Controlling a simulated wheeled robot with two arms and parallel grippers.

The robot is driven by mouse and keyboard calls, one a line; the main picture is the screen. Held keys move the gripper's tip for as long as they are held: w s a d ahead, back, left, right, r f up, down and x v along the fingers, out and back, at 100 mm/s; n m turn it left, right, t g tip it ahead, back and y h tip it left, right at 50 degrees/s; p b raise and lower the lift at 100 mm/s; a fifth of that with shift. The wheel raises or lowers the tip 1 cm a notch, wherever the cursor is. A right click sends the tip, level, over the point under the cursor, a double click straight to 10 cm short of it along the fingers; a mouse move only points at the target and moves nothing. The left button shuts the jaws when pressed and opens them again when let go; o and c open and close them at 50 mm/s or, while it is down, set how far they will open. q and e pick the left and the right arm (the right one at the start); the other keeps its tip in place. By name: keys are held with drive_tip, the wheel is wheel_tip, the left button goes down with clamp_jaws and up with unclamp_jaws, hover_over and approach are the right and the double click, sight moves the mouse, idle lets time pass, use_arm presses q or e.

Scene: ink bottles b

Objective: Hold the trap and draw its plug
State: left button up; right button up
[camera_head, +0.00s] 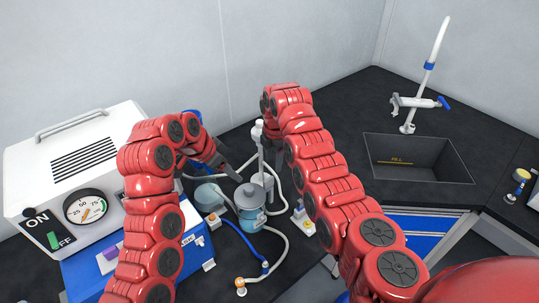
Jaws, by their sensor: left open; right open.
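The trap (250,215) is a clear jar with a grey lid and bluish contents, upright on the dark bench near the middle. A grey piece (248,191) stands on its lid; I cannot tell for sure that this is the plug. My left gripper (230,170) is open, above and just left of the lid, with nothing seen between its fingers. My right gripper (271,130) is open and mostly hidden behind its own arm, beyond the trap beside a tall white post (258,150). I see nothing held in it.
A white pump box (75,150) with a gauge and ON/OFF switch stands at left. A second round vessel (208,196) sits left of the trap. Hoses (285,243) loop around the trap. A sink (415,157) with a tap (430,75) is at right.

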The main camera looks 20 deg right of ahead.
drive_tip(key=n+g, duration=0.1)
approach(269, 192)
wheel_tip(269, 192, down, 10)
drive_tip(key=shift+d+f, duration=0.1)
drive_tip(key=shift+f, duration=0.05)
idle(0.6)
clamp_jaws()
idle(0.3)
idle(1.9)
